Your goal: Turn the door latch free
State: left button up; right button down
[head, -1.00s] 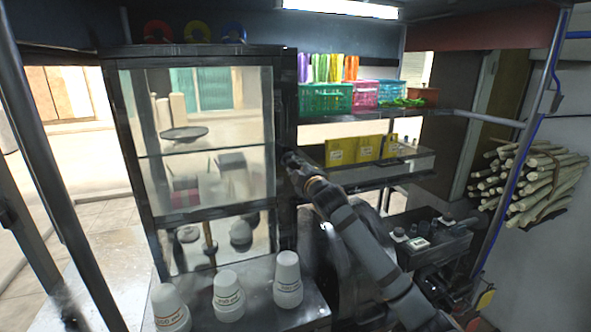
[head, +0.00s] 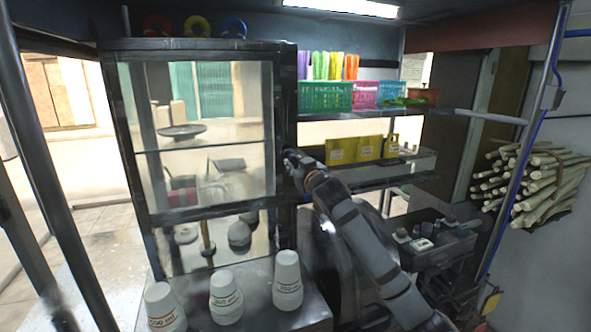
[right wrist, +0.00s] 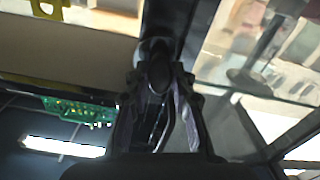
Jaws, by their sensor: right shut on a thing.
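The glass-fronted cabinet (head: 128,170) has a dark frame and stands at the left centre of the head view. My right gripper (head: 290,160) is at the right edge of its door frame. It is shut on the small dark door latch there, which it mostly hides in the head view. In the right wrist view the rounded dark latch (right wrist: 153,50) sits between the fingertips of the gripper (right wrist: 158,68), against the dark upright of the frame. The latch's exact angle is hard to tell. My left gripper is not in view.
White cups (head: 287,280) stand on the counter below the door. Shelves with a teal basket (head: 325,97) and yellow boxes (head: 368,148) are to the right. A bundle of cane (head: 535,180) is at the far right. A dark machine stands beneath my right arm.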

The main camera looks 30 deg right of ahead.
jog(key=shift+f+m+b, duration=0.2)
jog(key=shift+m+b, duration=0.3)
jog(key=shift+m, duration=0.7)
jog(key=c, duration=1.1)
grip_release()
jog(key=shift+r, duration=0.15)
jog(key=shift+s, duration=0.15)
jog(key=shift+v, duration=3.65)
